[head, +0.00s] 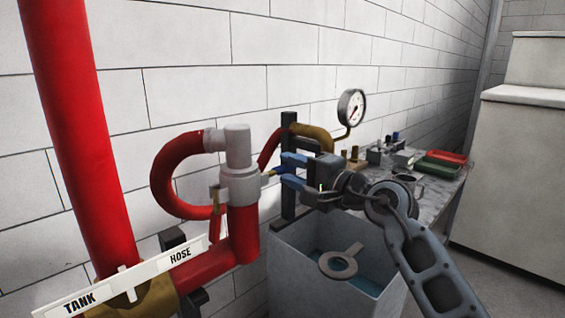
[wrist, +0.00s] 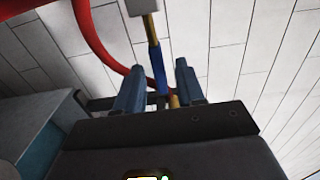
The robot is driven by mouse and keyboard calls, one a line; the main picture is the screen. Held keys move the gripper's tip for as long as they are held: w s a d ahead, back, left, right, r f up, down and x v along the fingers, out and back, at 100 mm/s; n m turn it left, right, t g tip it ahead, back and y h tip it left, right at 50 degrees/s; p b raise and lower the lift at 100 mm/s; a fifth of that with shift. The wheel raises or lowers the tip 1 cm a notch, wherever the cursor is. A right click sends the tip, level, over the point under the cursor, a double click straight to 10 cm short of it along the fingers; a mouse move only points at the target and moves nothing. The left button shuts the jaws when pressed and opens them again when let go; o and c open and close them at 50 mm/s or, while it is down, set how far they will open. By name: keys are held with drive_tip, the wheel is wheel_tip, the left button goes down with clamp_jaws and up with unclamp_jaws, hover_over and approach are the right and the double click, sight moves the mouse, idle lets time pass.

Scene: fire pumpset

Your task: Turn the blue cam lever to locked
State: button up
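The blue cam lever (wrist: 160,76) shows in the wrist view as a blue sleeve on a brass-coloured stem, running down from a pale grey fitting (wrist: 140,6). In the head view a small dark-blue part of the lever (head: 279,169) shows beside the grey coupling (head: 238,165). My gripper (head: 288,170) has its two blue-grey fingers apart, one above and one below the lever in the head view. In the wrist view my gripper (wrist: 158,72) has the lever between its fingers, with a gap on each side. The lever's far end is partly hidden by my gripper.
Red pipes (head: 75,130) stand left, with a tilted TANK/HOSE plate (head: 125,282). A pressure gauge (head: 351,107) rises behind my gripper. Below is a grey bin (head: 290,268) with a ring-shaped piece (head: 338,264). A bench (head: 437,190) with trays stands right.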

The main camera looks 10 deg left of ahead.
sight(290, 170)
drive_tip(key=shift+x, duration=1.8)
drive_tip(key=shift+s, duration=0.1)
clamp_jaws()
